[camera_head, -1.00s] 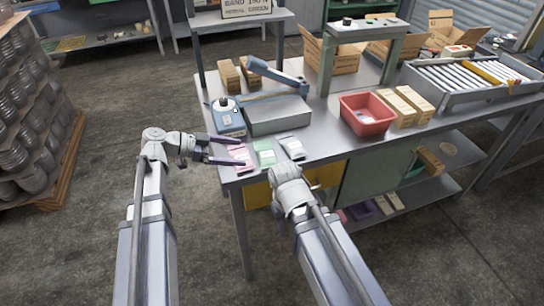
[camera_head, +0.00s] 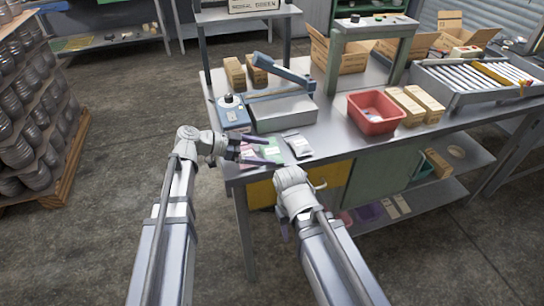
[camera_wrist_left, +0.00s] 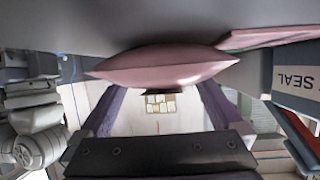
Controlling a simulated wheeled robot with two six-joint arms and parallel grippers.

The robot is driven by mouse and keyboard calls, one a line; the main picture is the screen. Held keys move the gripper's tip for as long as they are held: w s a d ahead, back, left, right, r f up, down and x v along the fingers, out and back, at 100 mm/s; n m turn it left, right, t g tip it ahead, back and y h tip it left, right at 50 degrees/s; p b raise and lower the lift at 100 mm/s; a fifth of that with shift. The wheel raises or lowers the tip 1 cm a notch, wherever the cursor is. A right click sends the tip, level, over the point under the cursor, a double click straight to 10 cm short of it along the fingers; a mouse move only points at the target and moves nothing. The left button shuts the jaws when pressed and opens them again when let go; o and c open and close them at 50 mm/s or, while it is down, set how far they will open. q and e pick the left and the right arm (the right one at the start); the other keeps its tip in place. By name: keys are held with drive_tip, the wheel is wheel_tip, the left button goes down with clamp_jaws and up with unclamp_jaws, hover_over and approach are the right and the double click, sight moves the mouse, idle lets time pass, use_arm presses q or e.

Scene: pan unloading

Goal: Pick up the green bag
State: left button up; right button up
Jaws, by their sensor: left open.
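The green bag (camera_head: 272,151) lies flat near the front edge of the metal table, between a pink bag (camera_head: 247,157) on its left and a grey bag (camera_head: 298,146) on its right. My left gripper (camera_head: 275,152) is open, its dark purple fingers reaching over the pink bag to the green bag. In the left wrist view, a plump pink bag (camera_wrist_left: 165,68) shows close to the spread fingers (camera_wrist_left: 158,105); no green shows there. My right gripper's jaws are mostly hidden by its own arm, below the table's front edge.
Behind the bags stand a blue device (camera_head: 234,115) and a grey box-shaped sealer (camera_head: 283,112) with a raised blue arm. A red bin (camera_head: 375,113) and cardboard boxes (camera_head: 405,105) are to the right. Bare tabletop (camera_head: 335,130) lies between grey bag and bin.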

use_arm(q)
drive_tip(key=c, duration=1.1)
drive_tip(key=shift+r, duration=0.1)
wheel_tip(320, 180, up, 10)
drive_tip(key=p, duration=1)
drive_tip(key=shift+a, duration=0.15)
